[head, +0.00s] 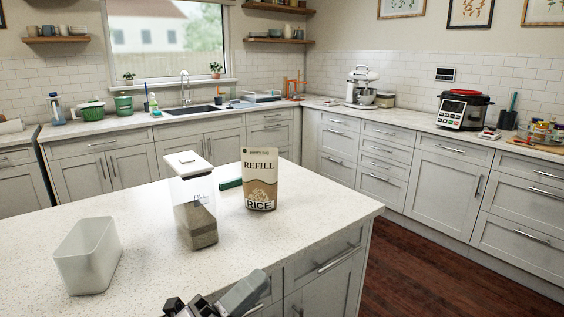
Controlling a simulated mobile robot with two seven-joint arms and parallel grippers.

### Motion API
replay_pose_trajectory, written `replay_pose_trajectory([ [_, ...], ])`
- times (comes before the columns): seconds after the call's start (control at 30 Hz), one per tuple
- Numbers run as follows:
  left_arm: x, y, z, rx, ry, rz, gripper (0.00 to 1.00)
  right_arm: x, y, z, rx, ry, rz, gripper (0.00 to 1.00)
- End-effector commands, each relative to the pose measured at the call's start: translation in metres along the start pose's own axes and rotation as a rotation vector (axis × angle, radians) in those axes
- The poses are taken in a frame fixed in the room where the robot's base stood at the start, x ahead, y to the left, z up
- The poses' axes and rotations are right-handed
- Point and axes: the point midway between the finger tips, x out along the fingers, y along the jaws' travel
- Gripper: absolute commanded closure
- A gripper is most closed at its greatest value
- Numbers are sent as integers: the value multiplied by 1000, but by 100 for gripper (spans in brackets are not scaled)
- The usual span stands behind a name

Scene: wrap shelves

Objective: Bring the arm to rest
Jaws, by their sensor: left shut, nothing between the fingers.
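My left gripper (242,292) shows at the bottom of the head view, low in front of the island's near edge. It is shut and empty, apart from everything on the counter. My right gripper is not in view. On the island counter (140,220) stand a clear container with a white lid (194,200), partly filled with something brownish, and a rice refill pouch (260,180) upright to its right. An empty whitish open bin (88,256) stands at the left.
A small green object (230,184) lies behind the pouch and container. The island's near edge runs close to my gripper. Back counters carry a sink (190,110), a stand mixer (362,86) and a red-lidded cooker (463,109). Wooden floor (410,265) is clear at the right.

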Motion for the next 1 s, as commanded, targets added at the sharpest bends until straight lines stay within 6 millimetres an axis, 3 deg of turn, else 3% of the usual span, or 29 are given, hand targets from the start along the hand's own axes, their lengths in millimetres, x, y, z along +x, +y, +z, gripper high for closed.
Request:
replay_pose_trajectory([
  [0.13,-51,48,19,-353,-268,109,100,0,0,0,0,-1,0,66],
  [0.3,-128,104,24,-737,-592,211,100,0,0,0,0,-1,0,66],
  [0.5,-236,158,-1,-1146,-999,294,100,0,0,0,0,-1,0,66],
  [0.63,-296,177,-27,-1335,-1225,319,100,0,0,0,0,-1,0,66],
  [0.8,-339,186,-50,-1461,-1393,326,100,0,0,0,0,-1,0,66],
  [1.0,-347,187,-54,-1486,-1428,325,100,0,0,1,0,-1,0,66],
])
